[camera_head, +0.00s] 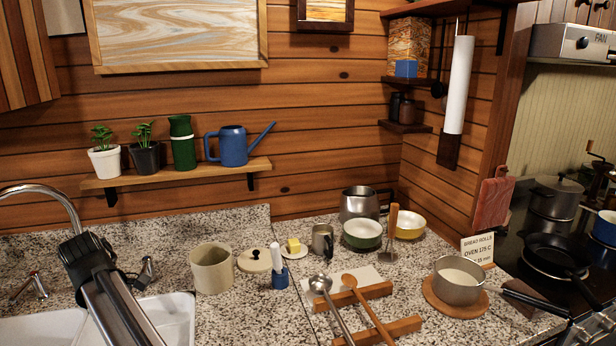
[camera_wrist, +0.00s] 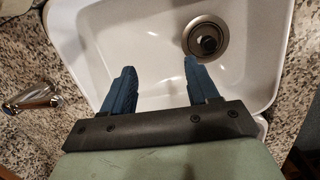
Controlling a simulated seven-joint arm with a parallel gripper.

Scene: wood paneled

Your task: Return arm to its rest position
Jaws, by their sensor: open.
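My gripper (camera_wrist: 160,68) shows in the wrist view with its two blue fingers spread apart and nothing between them. It hangs above the white sink basin (camera_wrist: 125,25), and the sink drain (camera_wrist: 206,40) is just beyond the right finger. In the head view, a dark and silver part of my arm (camera_head: 108,295) rises from the bottom left edge across the sink (camera_head: 178,315). The fingers cannot be made out in that view.
A curved faucet (camera_head: 45,192) stands behind my arm, with tap handles on both sides. A beige crock (camera_head: 212,268) stands right of the sink. Ladles rest on wooden blocks (camera_head: 365,297), and a saucepan (camera_head: 460,280) stands at right. A shelf (camera_head: 180,172) holds plants and a watering can.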

